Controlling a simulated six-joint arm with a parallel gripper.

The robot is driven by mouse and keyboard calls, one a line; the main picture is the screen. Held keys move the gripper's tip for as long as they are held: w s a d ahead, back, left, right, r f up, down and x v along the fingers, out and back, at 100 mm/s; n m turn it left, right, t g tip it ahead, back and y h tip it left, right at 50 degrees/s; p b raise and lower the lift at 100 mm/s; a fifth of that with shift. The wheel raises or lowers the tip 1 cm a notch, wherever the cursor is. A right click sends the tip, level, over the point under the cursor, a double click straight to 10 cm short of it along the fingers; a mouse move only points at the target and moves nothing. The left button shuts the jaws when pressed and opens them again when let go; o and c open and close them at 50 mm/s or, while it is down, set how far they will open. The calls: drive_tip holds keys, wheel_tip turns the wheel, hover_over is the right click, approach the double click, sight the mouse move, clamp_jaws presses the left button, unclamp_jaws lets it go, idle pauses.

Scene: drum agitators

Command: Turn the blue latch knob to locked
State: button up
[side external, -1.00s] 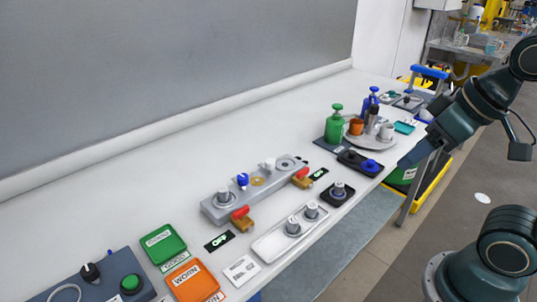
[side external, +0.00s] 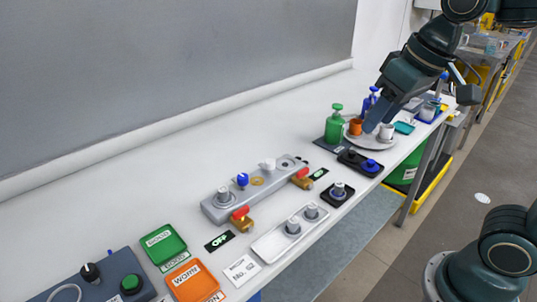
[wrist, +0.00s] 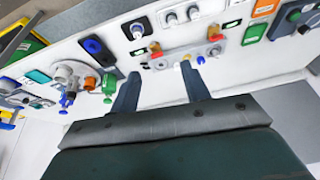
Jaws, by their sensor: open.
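The blue latch knob (side external: 242,180) stands upright on the long grey fixture (side external: 222,208) in mid-table. In the wrist view the small blue knob (wrist: 200,60) shows just beyond the right fingertip, apart from it. Whether the latch is locked or unlocked I cannot tell. My gripper (side external: 371,124) is above the round tray at the far right of the table, well away from the knob. In the wrist view its two fingers (wrist: 161,72) are spread with nothing between them.
A green pump bottle (side external: 335,124) and an orange cup (side external: 356,127) stand near my gripper. A black tray (side external: 360,162) holds a black and a blue knob. Red-handled valves (side external: 240,213) flank the fixture; a white tray (side external: 268,250) lies in front. The table behind is clear.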

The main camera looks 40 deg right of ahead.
drive_tip(key=w+a+m+g, duration=0.15)
drive_tip(key=w+a, duration=0.25)
drive_tip(key=w, duration=0.9)
drive_tip(key=g, duration=0.3)
hover_over(243, 176)
wheel_tip(243, 176, down, 6)
drive_tip(key=shift+f+m, duration=0.15)
drive_tip(key=shift+m, duration=0.2)
drive_tip(key=shift+f, duration=0.1)
drive_tip(key=shift+f, duration=6.8)
drive_tip(key=c, duration=1)
